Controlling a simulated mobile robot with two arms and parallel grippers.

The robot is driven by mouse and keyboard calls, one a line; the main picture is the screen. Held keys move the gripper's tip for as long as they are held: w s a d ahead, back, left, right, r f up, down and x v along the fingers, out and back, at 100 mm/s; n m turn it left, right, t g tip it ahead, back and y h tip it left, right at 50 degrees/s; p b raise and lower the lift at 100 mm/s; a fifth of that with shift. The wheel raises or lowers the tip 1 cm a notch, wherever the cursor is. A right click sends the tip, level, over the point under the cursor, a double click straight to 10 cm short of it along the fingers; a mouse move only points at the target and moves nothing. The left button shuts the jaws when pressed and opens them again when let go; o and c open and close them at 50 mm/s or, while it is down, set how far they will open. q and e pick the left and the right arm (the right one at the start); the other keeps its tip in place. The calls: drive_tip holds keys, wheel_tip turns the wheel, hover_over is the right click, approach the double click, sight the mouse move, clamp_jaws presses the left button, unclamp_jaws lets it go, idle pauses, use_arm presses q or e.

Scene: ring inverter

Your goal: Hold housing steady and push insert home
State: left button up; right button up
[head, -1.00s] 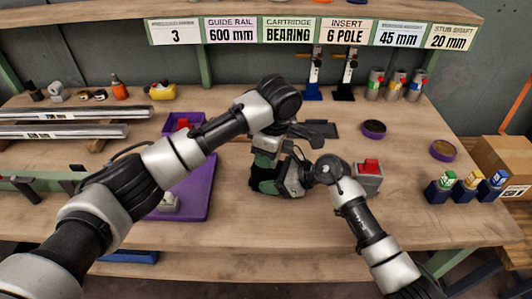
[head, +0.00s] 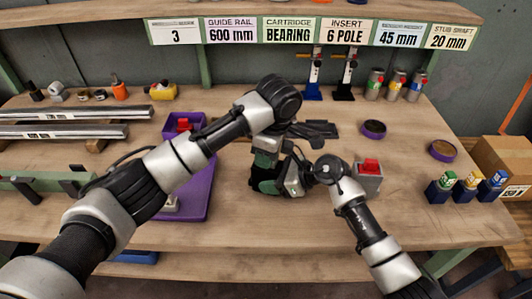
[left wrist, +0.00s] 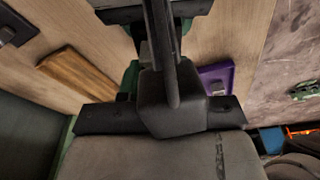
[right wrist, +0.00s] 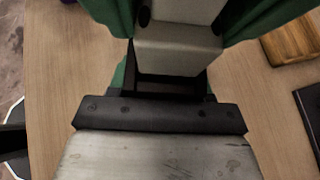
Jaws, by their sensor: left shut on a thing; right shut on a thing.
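The housing (head: 265,182), green and dark, stands on the bench in the middle of the head view; its green sides (right wrist: 255,18) also show in the right wrist view. My right gripper (head: 290,178) meets it from the right, low down, and is shut on it. My left gripper (head: 267,148) points down above the housing and is shut on a part I take to be the insert. In the left wrist view a dark block (left wrist: 178,108) sits in front of the jaws, with green behind. The insert's seating and both fingertips are mostly hidden.
A purple tray (head: 198,196) lies left of the housing, with a purple bin (head: 171,127) behind it. A grey box with a red top (head: 370,172) stands close right of my right gripper. Metal rails (head: 65,131) lie far left. The front bench is clear.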

use_arm(q)
drive_tip(key=shift+f, duration=0.35)
idle(0.5)
drive_tip(key=shift+r, duration=0.35)
drive_tip(key=shift+f, duration=0.55)
idle(1.5)
drive_tip(key=shift+d+r, duration=0.1)
drive_tip(key=shift+r, duration=0.1)
drive_tip(key=shift+r, duration=0.35)
idle(1.4)
drive_tip(key=shift+f, duration=0.5)
idle(0.5)
